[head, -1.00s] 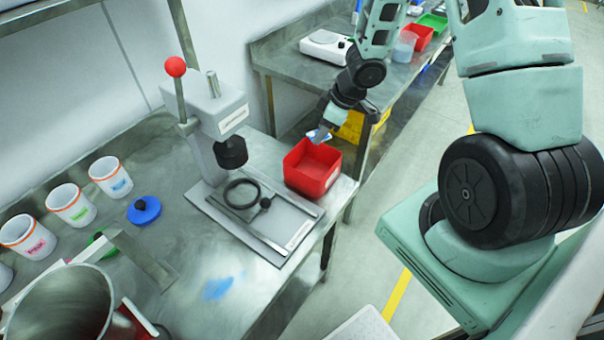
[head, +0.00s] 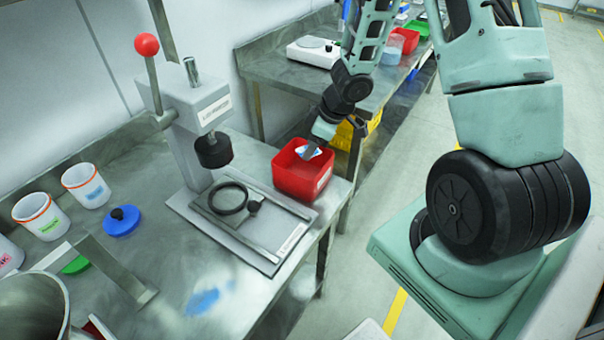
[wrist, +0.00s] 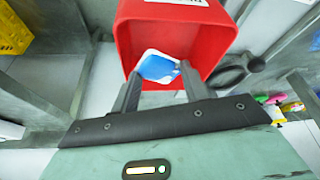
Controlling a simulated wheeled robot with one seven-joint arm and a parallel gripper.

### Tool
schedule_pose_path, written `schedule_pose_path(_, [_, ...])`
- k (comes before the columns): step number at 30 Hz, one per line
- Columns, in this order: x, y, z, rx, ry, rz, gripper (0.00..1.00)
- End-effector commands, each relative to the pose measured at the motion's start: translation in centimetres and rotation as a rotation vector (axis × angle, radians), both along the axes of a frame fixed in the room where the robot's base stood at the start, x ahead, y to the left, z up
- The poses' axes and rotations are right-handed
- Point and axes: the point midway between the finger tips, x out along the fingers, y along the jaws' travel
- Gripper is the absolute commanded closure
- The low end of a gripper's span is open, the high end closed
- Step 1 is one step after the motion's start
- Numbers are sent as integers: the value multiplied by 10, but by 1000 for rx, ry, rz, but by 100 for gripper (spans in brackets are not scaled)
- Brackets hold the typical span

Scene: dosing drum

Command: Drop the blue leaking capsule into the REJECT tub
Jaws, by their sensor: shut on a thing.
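The blue capsule (head: 309,151), set in a white surround, is held at the tips of my gripper (head: 316,143). In the wrist view the capsule (wrist: 157,67) sits between the two dark fingers of my gripper (wrist: 161,76), which are shut on it. The red tub (head: 295,182) stands on the right end of the near bench. The capsule is over the tub's opening, by its rear right side in the head view. In the wrist view the tub (wrist: 133,33) lies behind the capsule. Its label is too small or cut off to read.
A lever press (head: 205,120) with a red knob stands left of the tub. White cups (head: 86,184), a blue lid (head: 122,221) and a blue smear (head: 203,301) are on the bench. A yellow crate (head: 344,135) and another bench are behind.

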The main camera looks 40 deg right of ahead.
Motion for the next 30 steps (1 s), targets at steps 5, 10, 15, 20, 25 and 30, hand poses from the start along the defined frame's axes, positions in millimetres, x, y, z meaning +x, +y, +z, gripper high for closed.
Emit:
schedule_pose_path(5, [0,0,1,0,0,0,33])
schedule_pose_path(10, [0,0,1,0,0,0,30])
schedule_pose_path(15, [0,0,3,1,-1,0,30])
schedule_pose_path(20, [-5,-5,23,-1,-3,1,30])
schedule_pose_path(25, [-16,-14,60,-2,-3,1,30])
schedule_pose_path(30, [-28,-24,97,-2,-3,1,30])
